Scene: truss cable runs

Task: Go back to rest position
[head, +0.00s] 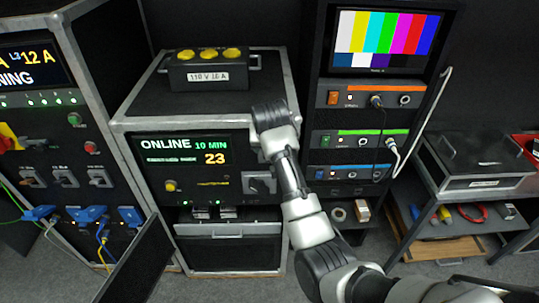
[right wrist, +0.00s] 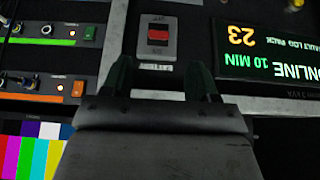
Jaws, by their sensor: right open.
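My right arm (head: 307,220) comes in from the lower right of the head view and reaches up in front of the UPS cabinet (head: 120,118). Its fingers are hidden behind the wrist there. In the right wrist view, which is upside down, my right gripper (right wrist: 160,72) is open and empty, with its two dark fingers apart. A red rocker switch (right wrist: 158,37) on a grey plate shows beyond the gap between the fingers. I see no contact with it. My left gripper is in neither view.
The UPS screen (head: 190,150) reads ONLINE 10 MIN and 23. A black box with yellow knobs (head: 209,75) sits on top. At right stand a rack with a colour-bar monitor (head: 382,42) and a cart (head: 480,160). An open panel door (head: 135,265) juts out at lower left.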

